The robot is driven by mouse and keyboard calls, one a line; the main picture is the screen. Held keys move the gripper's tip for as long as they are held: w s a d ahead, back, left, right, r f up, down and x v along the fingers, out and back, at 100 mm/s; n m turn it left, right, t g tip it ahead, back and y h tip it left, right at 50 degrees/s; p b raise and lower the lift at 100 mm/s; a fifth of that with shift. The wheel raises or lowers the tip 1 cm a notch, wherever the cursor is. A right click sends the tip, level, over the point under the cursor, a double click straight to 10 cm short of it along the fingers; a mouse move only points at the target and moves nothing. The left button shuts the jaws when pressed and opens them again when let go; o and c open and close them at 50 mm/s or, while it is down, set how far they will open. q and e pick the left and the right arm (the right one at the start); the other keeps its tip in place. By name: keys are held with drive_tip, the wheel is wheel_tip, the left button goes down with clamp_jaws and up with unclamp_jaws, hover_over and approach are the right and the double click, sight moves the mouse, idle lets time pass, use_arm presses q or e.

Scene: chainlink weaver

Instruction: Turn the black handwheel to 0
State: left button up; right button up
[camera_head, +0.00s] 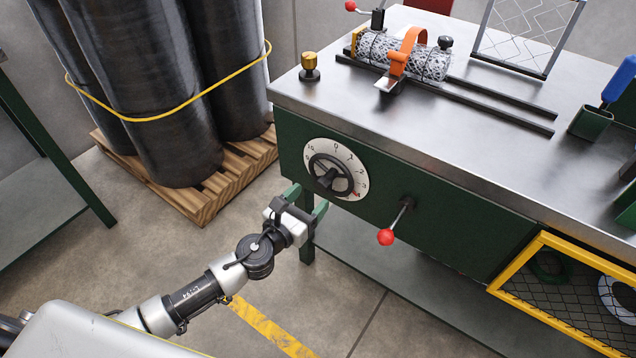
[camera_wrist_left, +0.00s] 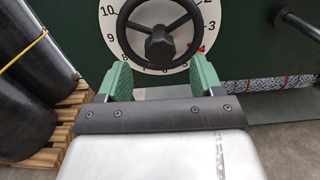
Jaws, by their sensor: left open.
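The black handwheel (camera_head: 331,175) sits on a round white dial on the green front panel of the bench. The dial (camera_head: 351,158) has black numbers around its rim, with 0 at the top and a red mark at its lower right. In the left wrist view the handwheel (camera_wrist_left: 159,28) is straight ahead, with its upper part cut off by the frame. My left gripper (camera_head: 306,198) is open, its green fingers pointing at the panel just below the wheel. The fingers (camera_wrist_left: 162,80) look empty and apart from the wheel. My right gripper is not in view.
A lever with a red knob (camera_head: 386,237) sticks out of the panel right of the dial. A yellow-framed mesh guard (camera_head: 560,290) is at the lower right. Dark rolls (camera_head: 150,80) stand on a wooden pallet (camera_head: 205,197) at left. The floor before the panel is clear.

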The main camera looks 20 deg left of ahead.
sight(319, 188)
use_arm(q)
drive_tip(key=m+p, duration=0.2)
drive_tip(key=m, duration=0.3)
drive_tip(key=shift+w+r+m, duration=0.1)
drive_tip(key=shift+m, duration=0.3)
drive_tip(key=x, duration=0.3)
drive_tip(key=shift+w+d, duration=0.2)
drive_tip(key=shift+w, duration=0.25)
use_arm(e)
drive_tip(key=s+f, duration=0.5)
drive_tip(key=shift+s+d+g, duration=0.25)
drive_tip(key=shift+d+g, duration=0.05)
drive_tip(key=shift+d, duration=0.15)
use_arm(q)
drive_tip(key=shift+s, duration=0.1)
